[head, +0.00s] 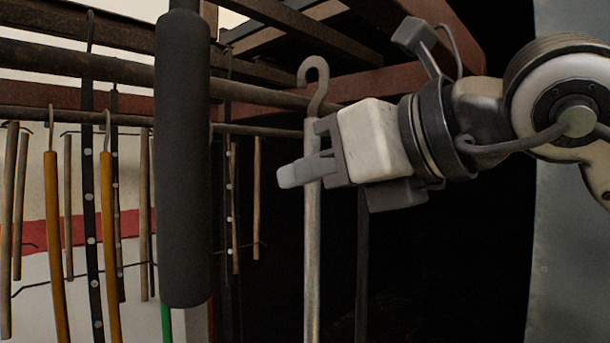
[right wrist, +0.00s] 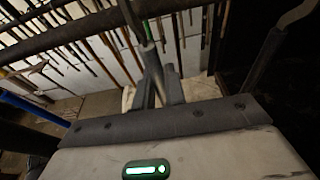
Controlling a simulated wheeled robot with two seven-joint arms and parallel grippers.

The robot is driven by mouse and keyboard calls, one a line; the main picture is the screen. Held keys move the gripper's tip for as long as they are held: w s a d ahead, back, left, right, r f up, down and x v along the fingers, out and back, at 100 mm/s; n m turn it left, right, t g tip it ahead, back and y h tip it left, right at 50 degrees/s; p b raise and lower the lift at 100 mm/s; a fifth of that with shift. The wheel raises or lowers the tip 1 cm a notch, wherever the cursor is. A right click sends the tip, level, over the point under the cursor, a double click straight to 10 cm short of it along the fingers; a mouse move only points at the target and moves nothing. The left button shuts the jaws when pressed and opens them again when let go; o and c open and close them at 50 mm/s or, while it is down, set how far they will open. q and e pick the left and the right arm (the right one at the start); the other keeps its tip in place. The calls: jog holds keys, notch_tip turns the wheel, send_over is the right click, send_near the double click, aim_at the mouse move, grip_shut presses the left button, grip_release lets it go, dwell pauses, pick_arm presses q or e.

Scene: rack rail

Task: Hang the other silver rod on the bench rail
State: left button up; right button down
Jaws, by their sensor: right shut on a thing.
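The silver rod (head: 312,230) with a curved hook (head: 313,72) at its top hangs upright in my right gripper (head: 305,168). The gripper comes in from the right and is shut on the rod a little below the hook. The hook is beside the right part of the long dark rail (head: 262,95); I cannot tell whether it is over the rail or in front of it. The rod's lower end is out of the head view. In the right wrist view the gripper fingers (right wrist: 162,88) are close together around the rod. My left gripper is not in view.
Two orange hooked rods (head: 54,240) (head: 107,240) hang at the left. A thick dark padded cylinder (head: 182,160) hangs between them and the silver rod. A green rod (head: 166,322) shows below it. Reddish beams (head: 375,84) run above and behind the gripper.

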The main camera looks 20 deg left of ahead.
jog(key=shift+s+d+b, duration=0.35)
jog(key=shift+d+b, duration=0.15)
jog(key=shift+d, duration=0.4)
jog(key=shift+s+d+b, duration=0.3)
jog(key=shift+d+b, duration=0.15)
jog(key=shift+d, duration=0.45)
jog(key=shift+s+d+b, duration=0.25)
jog(key=shift+d, duration=0.3)
jog(key=shift+s+d+b, duration=0.2)
jog(key=shift+d, duration=0.35)
jog(key=shift+w, duration=0.1)
